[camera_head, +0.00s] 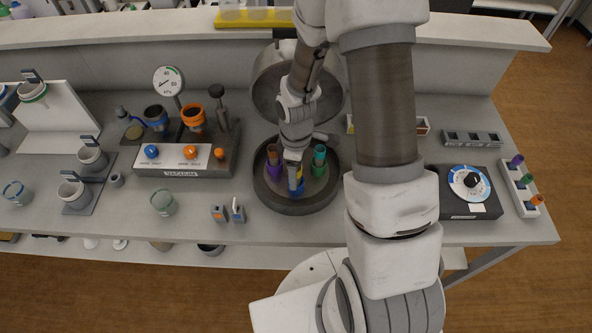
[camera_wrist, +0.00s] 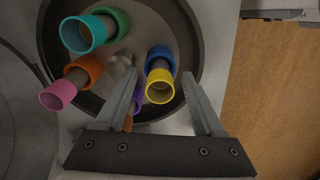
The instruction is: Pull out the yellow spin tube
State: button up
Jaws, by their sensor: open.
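The yellow spin tube (camera_wrist: 159,86) sits in a blue holder (camera_wrist: 160,57) in the open centrifuge's round dark bowl (camera_head: 296,207). In the wrist view its yellow rim faces the camera. My gripper (camera_wrist: 160,74) is open, with one finger on each side of the yellow tube. Gaps show between the fingers and the tube, so neither appears to touch it. In the head view my gripper (camera_head: 296,183) is over the near side of the bowl and partly hides the yellow tube and blue holder.
A teal tube (camera_wrist: 84,35) in a green holder and a pink tube (camera_wrist: 58,94) in an orange holder stand in the same rotor. A purple holder (camera_wrist: 138,98) is partly hidden by the left finger. The raised lid (camera_head: 268,82) stands behind the bowl.

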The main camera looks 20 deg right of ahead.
jog(key=shift+f, duration=0.1)
grip_shut()
jog(key=c, duration=0.7)
grip_release()
grip_shut()
jog(key=shift+r+p, duration=0.5)
jog(key=shift+r, duration=0.2)
jog(key=shift+r+p, duration=2.55)
jog(key=shift+r, duration=0.8)
